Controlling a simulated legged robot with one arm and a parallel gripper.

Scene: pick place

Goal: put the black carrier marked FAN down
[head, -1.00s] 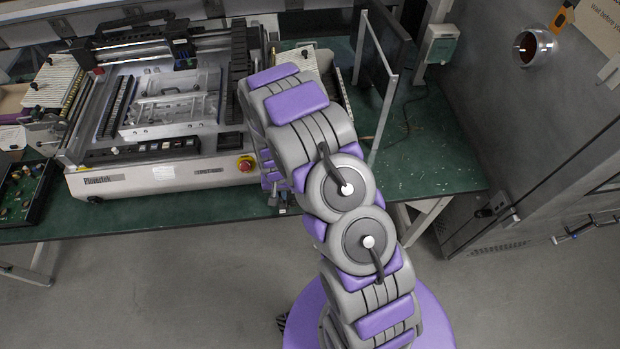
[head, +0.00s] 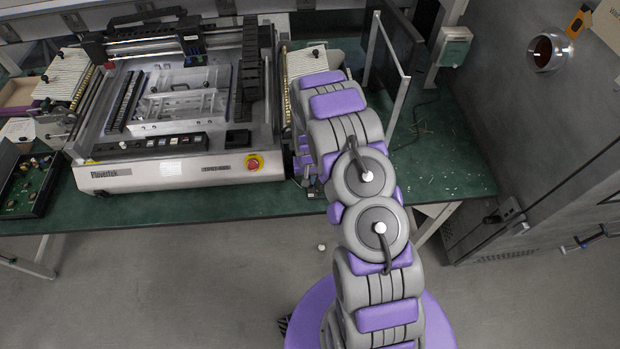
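My arm rises from the lower right of the head view and bends down over the front edge of the green bench, just right of the white machine. The end of my gripper (head: 311,188) shows only as small dark and grey parts below the purple wrist pads, mostly hidden behind my arm. I cannot make out its fingers or whether they hold anything. I cannot see a black carrier marked FAN in this view.
The white machine (head: 190,172) with a red stop button (head: 253,163) fills the left of the green bench (head: 235,203). A black tray of parts (head: 28,185) sits at far left. An upright framed panel (head: 392,65) stands right of my arm; bench beyond it is mostly clear.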

